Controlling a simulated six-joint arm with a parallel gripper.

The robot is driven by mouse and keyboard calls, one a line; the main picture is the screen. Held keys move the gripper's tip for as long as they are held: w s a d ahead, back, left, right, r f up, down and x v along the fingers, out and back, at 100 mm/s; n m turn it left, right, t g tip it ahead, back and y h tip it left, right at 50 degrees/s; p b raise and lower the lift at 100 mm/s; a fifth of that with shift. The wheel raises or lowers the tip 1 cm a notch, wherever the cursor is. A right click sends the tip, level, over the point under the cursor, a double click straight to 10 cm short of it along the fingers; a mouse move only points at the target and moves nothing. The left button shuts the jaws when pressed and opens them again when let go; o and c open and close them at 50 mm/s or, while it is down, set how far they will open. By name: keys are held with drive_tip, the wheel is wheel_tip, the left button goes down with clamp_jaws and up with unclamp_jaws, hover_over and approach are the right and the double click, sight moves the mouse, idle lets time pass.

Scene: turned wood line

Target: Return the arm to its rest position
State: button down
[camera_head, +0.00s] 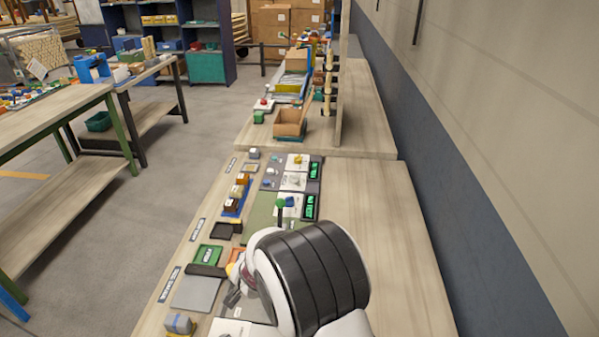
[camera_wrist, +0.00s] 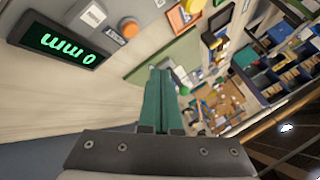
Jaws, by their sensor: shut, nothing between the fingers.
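My gripper (camera_wrist: 157,75) shows in the wrist view as two green fingers pressed together, with nothing between them. They point away over the bench and touch nothing that I can make out. In the head view my white arm with wide black bands reaches over the near part of the bench and hides some of what lies beneath. I cannot make out the fingertips clearly there.
The wooden bench (camera_head: 375,230) holds dark panels with green-lit displays (camera_head: 311,207), a green tray (camera_head: 208,255), a grey pad (camera_head: 196,293) and small blocks. One display (camera_wrist: 60,43) is close in the wrist view. A cardboard box (camera_head: 290,122) stands farther back. The bench's right side is clear beside the wall.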

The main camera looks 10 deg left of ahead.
drive_tip(key=s+d+r+n+g+y, duration=0.25)
drive_tip(key=s+d+r, duration=0.25)
drive_tip(key=s+r, duration=0.3)
drive_tip(key=s+d+r+g, duration=0.1)
drive_tip(key=s+d+g, duration=0.1)
drive_tip(key=s+d, duration=0.3)
drive_tip(key=s+d+r+g+h, duration=0.1)
drive_tip(key=s+d, duration=0.4)
drive_tip(key=s, duration=0.8)
drive_tip(key=s+d+r+g+h, duration=0.1)
drive_tip(key=s+d+r+g, duration=0.1)
drive_tip(key=s+d, duration=0.3)
drive_tip(key=s+g, duration=0.1)
drive_tip(key=s, duration=0.3)
drive_tip(key=shift+d, duration=0.2)
